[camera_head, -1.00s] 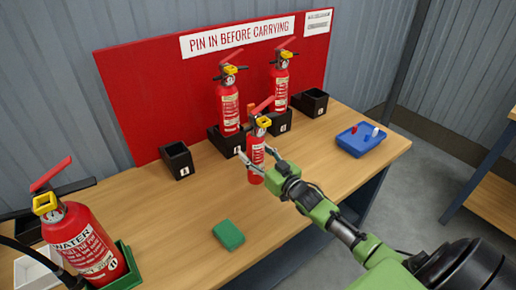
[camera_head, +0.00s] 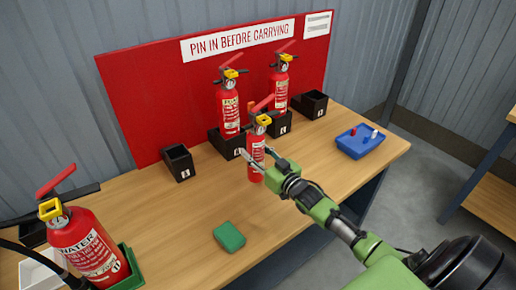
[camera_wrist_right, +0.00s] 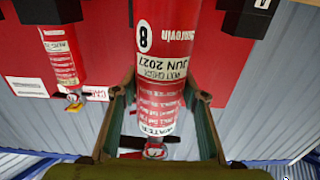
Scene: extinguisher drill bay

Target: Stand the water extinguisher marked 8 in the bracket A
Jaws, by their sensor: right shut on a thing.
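The water extinguisher marked 8 (camera_head: 256,150) is red and upright, in front of the two middle brackets. My right gripper (camera_head: 252,160) is shut around its body. In the right wrist view it appears upside down, with the 8 and WATER on its label (camera_wrist_right: 160,85), between my fingers (camera_wrist_right: 163,105). Its base seems at table level; I cannot tell if it touches. An empty black bracket (camera_head: 178,163) is at the left and another (camera_head: 311,103) at the right. Their letters are too small to read surely. My left gripper is out of view.
Two red extinguishers (camera_head: 229,108) (camera_head: 280,88) stand in the middle brackets. A large WATER extinguisher (camera_head: 88,245) stands in a green holder at the front left. A green block (camera_head: 229,236) and a blue tray (camera_head: 360,141) lie on the table (camera_head: 185,215).

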